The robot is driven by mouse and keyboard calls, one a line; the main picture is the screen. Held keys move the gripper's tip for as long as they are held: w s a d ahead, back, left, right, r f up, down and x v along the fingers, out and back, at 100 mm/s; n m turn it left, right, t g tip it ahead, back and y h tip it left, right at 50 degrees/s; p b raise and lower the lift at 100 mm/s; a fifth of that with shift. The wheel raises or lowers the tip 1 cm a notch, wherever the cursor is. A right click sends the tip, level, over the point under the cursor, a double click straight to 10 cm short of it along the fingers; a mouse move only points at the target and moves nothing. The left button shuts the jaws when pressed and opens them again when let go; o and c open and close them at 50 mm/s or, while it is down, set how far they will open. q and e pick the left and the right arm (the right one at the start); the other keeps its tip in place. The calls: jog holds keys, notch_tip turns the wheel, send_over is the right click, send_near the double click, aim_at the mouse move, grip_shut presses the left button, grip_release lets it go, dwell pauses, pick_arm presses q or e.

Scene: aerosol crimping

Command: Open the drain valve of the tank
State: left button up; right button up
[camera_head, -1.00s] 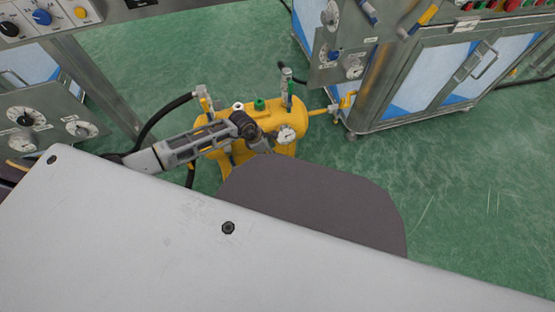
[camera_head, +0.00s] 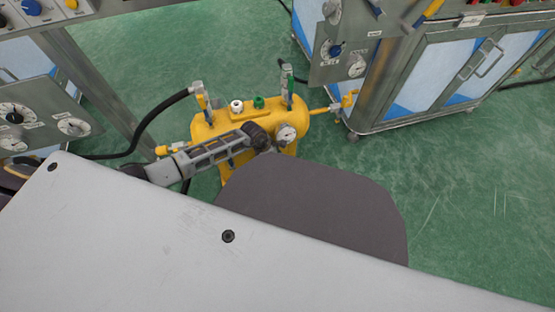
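The yellow tank (camera_head: 210,130) stands on the floor ahead, with a round gauge (camera_head: 286,133) and several fittings on top. Valves show at its upper left (camera_head: 202,98) and upper right (camera_head: 288,82). A yellow fitting (camera_head: 172,149) shows at its left, beside my arm. Which of these, if any, is the drain valve I cannot tell; the tank's lower part is hidden by my arm and body. My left arm comes in from the left and crosses the tank's front, its dark joint near the gauge. Neither gripper's fingers can be made out.
A metal cabinet (camera_head: 440,75) with blue-white panels stands right of the tank, joined to it by a yellow pipe (camera_head: 325,110). A black hose (camera_head: 150,118) runs left from the tank. A frame with gauges (camera_head: 38,118) stands at left. Green floor (camera_head: 475,170) is clear at right.

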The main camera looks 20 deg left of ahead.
pick_arm(q)
jog(key=shift+f, duration=0.15)
grip_shut()
dwell(0.4)
